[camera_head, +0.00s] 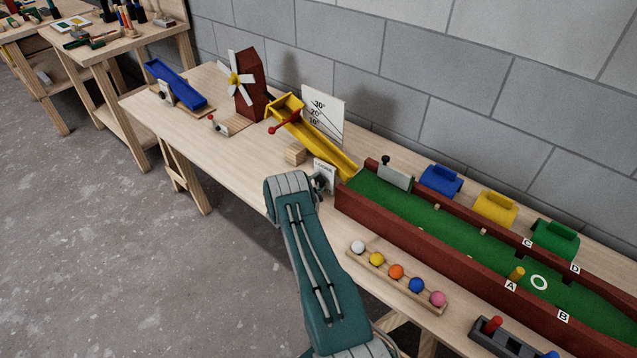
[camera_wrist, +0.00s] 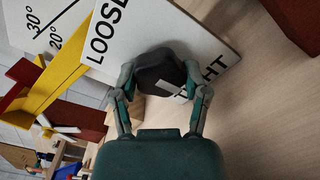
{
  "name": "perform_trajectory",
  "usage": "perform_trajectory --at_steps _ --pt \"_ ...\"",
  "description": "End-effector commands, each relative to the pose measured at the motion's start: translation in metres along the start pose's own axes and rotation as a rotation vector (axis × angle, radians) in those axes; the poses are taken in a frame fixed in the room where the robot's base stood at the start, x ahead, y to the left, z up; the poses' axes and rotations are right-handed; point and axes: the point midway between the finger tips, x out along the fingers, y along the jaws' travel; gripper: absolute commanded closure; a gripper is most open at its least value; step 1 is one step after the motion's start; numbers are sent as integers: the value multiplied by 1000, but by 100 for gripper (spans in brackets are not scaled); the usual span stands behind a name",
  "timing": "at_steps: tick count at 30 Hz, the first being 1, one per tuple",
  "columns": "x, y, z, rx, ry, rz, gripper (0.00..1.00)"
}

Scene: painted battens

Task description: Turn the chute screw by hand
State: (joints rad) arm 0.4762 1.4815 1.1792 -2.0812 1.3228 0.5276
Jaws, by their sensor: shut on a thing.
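The chute screw (camera_wrist: 158,66) has a dark, faceted knob in front of a white card (camera_wrist: 205,40) lettered LOOSE and TIGHT. In the wrist view my gripper (camera_wrist: 160,80) has a finger on each side of the knob and is shut on it. A pale mark shows on the knob's edge, near the partly covered word TIGHT. The yellow chute (camera_head: 318,143) slopes down to the right, in front of a white angle board (camera_head: 325,108) marked 30, 20 and 10 degrees. In the head view my arm hides the knob, and the card (camera_head: 326,172) shows just behind my gripper (camera_head: 318,184).
A green-floored course with red walls (camera_head: 430,228) starts right of the chute. A rack of coloured balls (camera_head: 396,280) lies along the front edge. A windmill (camera_head: 250,85) and blue ramp (camera_head: 177,85) stand left. A wooden block (camera_head: 295,154) sits near the chute.

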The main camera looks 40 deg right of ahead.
Motion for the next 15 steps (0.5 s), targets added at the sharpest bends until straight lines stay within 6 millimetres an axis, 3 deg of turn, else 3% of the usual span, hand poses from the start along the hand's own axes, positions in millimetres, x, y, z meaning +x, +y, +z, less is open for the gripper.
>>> perform_trajectory --at_steps 15 --pt "1 -2 0 -151 0 -4 89"
